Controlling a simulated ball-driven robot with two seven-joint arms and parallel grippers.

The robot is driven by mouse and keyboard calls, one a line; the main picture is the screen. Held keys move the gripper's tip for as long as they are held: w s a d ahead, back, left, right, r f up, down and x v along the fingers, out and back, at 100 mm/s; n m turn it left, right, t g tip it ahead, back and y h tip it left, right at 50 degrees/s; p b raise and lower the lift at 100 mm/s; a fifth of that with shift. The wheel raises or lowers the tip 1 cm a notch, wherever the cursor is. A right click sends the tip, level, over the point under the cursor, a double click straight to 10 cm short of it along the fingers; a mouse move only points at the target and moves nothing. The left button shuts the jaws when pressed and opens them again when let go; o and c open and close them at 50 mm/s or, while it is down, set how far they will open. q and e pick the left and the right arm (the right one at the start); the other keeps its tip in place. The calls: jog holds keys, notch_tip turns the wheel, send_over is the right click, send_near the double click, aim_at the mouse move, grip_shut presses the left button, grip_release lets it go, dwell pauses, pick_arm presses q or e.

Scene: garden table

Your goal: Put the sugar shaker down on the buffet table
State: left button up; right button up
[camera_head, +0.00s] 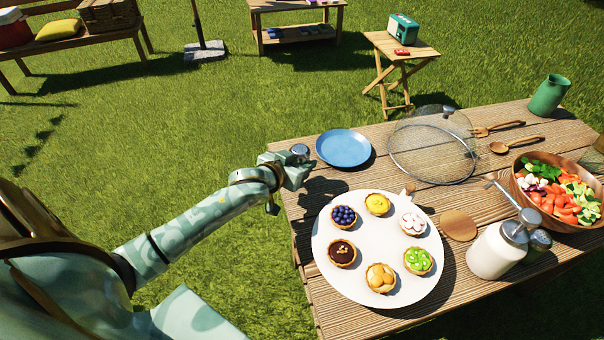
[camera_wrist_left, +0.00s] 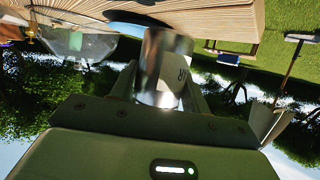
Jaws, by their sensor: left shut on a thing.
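The sugar shaker (camera_wrist_left: 165,68) is a shiny metal cylinder with dark letters, partly readable as "AR", in the left wrist view. My left gripper (camera_head: 292,172) is shut on it, a finger on either side. In the head view only the shaker's round metal top (camera_head: 300,150) shows above the gripper; the rest is hidden. The gripper is at the left edge of the wooden buffet table (camera_head: 300,225), close to the blue plate. Whether the shaker touches the table, I cannot tell. My right gripper is not in view.
A blue plate (camera_head: 344,148) lies right of the gripper, and a white platter of tarts (camera_head: 380,250) lies nearer. A mesh food cover (camera_head: 433,150), salad bowl (camera_head: 558,190), white pump bottle (camera_head: 497,250) and green jug (camera_head: 549,95) stand farther right. Bare wood shows between plate and platter.

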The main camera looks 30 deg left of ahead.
pick_arm(q)
jog(key=shift+w+f, duration=0.25)
jog(key=shift+f, duration=0.05)
notch_tip(320, 180, down, 4)
jog(key=b, duration=0.2)
jog(key=shift+w+r+b, duration=0.15)
jog(key=shift+b, duration=0.15)
jog(key=shift+r, duration=0.2)
jog(key=shift+f, duration=0.1)
jog(key=o, duration=1.1)
jog(key=shift+c, duration=0.2)
